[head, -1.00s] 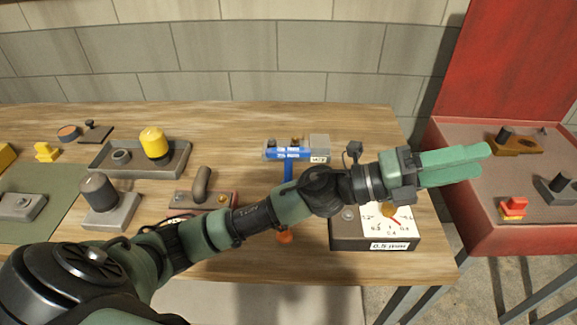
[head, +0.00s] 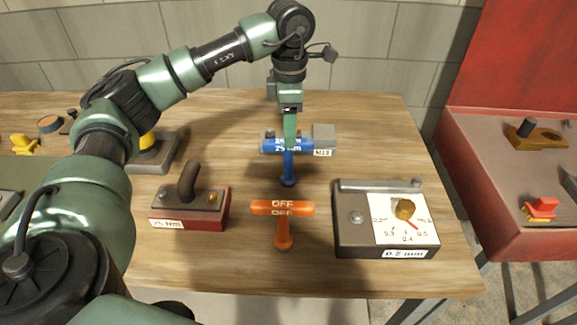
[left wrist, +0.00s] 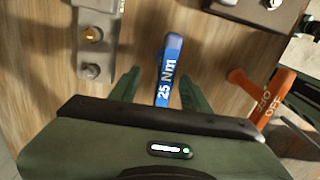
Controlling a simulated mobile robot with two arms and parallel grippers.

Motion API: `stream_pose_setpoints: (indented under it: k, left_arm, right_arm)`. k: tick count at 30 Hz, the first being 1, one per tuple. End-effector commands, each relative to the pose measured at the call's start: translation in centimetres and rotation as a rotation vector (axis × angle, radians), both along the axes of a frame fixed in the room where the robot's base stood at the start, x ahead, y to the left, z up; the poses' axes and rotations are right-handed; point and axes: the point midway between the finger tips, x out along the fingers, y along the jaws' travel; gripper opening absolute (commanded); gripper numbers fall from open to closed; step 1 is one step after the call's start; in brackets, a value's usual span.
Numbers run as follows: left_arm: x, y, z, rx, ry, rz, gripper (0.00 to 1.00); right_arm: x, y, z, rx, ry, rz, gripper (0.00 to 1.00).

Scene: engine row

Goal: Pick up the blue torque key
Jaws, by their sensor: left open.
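The blue torque key (head: 288,168) is T-shaped, with a crossbar marked 25 Nm, near the middle of the wooden table in the head view. In the left wrist view its blue bar (left wrist: 171,50) points up and away between the fingers. My left gripper (head: 290,140) points down over the crossbar and covers part of it. It is open, and the left wrist view shows its two green fingers (left wrist: 160,88) on either side of the bar, with gaps. How far the fingertips are above the key is hard to tell. My right gripper is not in view.
An orange T-shaped key marked OFF (head: 283,226) lies in front. A dial box (head: 352,240) stands to the right, and a red-based block with a dark handle (head: 187,221) to the left. A grey fixture (head: 323,132) adjoins the blue key. A red tray (head: 473,190) is farther right.

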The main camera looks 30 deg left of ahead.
Motion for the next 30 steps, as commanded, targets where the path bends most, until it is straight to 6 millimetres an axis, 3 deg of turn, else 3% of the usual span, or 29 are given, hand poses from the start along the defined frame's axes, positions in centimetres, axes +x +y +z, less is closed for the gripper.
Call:
stream_pose_setpoints:
  k: [15, 23, 28, 30]
  left_arm:
    - [-0.9, -0.3, -6.3, -0.003, 0.003, 0.0, 0.47]
    - [-0.9, -0.3, -6.8, -0.004, 0.0, -0.001, 0.47]
    - [-0.9, -0.3, -6.8, -0.004, 0.0, -0.001, 0.06]
    - [-0.9, -0.3, -6.8, -0.004, 0.0, -0.001, 0.0]
  right_arm:
    - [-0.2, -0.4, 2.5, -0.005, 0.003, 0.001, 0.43]
    - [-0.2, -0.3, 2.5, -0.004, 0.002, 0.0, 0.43]
    - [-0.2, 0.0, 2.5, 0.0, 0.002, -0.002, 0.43]
    - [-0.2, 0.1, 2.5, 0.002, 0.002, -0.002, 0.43]
